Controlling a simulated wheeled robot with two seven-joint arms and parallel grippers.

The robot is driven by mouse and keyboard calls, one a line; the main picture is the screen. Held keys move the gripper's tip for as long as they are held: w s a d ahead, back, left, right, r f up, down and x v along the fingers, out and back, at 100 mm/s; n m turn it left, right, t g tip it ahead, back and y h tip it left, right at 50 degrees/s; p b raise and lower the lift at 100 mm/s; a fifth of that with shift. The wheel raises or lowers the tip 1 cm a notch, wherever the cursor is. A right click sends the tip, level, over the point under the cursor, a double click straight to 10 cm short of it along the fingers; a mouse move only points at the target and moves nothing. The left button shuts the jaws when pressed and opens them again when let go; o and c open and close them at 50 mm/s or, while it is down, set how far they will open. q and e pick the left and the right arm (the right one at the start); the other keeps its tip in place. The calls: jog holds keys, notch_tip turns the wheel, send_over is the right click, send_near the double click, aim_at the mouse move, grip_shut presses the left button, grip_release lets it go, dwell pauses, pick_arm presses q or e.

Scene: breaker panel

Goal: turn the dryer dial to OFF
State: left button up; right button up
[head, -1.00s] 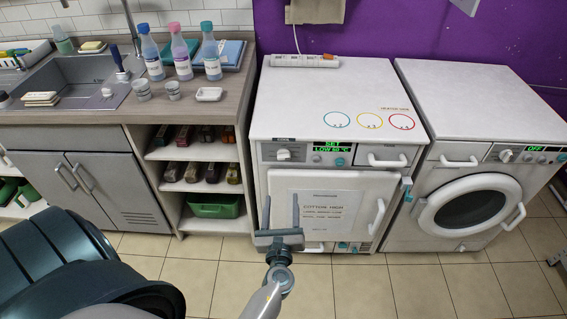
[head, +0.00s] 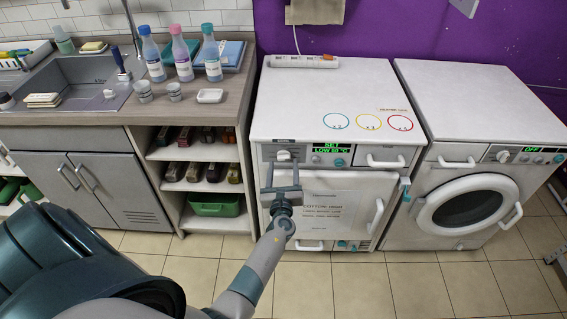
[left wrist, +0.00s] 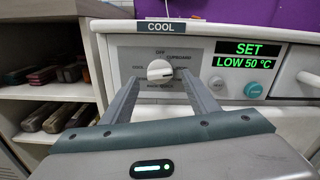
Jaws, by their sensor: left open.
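The dryer dial (head: 284,155) is a white round knob on the left of the left machine's front panel. In the left wrist view the dial (left wrist: 160,71) has a raised grip lying roughly level, with printed labels around it; OFF is at the top. My left gripper (head: 283,165) is open just in front of and below the dial. In the wrist view its two fingers (left wrist: 160,80) point at the panel, one on either side of the dial's lower part; contact cannot be told. The green display (left wrist: 246,55) reads SET LOW 50 °C. My right gripper is not in view.
A teal knob (left wrist: 253,90) and a grey button (left wrist: 217,84) sit right of the dial. The dryer's closed door (head: 345,190) bears a paper sheet. A second machine (head: 475,205) with a round door stands to the right, open shelves (head: 200,185) to the left.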

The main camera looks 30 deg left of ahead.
aim_at(284, 157)
pick_arm(q)
jog(key=shift+x, duration=1.05)
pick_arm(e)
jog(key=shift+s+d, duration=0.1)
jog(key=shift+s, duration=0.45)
pick_arm(q)
jog(key=c, duration=1)
jog(key=shift+c, duration=0.2)
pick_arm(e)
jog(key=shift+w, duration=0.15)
